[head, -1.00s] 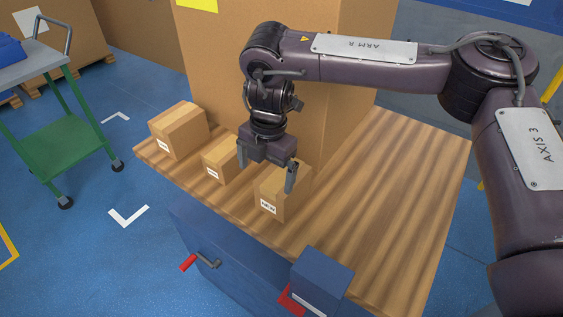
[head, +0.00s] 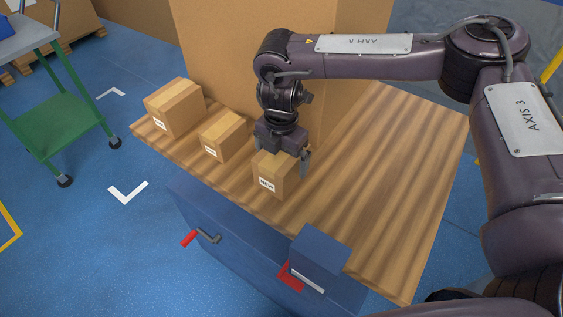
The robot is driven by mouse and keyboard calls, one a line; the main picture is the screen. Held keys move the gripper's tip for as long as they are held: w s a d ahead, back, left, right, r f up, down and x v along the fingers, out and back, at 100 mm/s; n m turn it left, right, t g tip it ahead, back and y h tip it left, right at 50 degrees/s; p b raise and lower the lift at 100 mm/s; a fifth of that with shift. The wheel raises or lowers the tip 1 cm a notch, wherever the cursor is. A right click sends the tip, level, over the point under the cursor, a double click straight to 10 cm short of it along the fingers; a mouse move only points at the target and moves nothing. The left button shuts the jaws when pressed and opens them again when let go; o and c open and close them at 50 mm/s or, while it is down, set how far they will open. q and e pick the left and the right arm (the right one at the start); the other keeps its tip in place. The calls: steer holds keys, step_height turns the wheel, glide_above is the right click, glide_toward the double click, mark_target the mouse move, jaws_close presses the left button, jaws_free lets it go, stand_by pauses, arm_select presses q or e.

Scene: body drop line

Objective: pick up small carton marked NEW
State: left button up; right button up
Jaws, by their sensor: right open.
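The small carton marked NEW (head: 268,173) stands upright on the wooden top, the rightmost of three cartons. Its white label faces me and appears to read NEW. My right gripper (head: 282,155) points down directly over this carton. Its jaws are open, with one finger showing at the carton's right side. The other finger is mostly hidden at the carton's far left, and I cannot tell whether either finger touches the cardboard. My left gripper is not in view.
A middle carton (head: 222,138) and a larger left carton (head: 174,110) stand close by on the wooden top (head: 390,190). A very large box (head: 225,60) rises behind. A blue box (head: 320,255) sits at the front edge. The top's right side is clear. A green cart (head: 55,125) stands left.

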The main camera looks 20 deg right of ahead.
steer(key=c, duration=1.1)
steer(key=shift+r, duration=0.1)
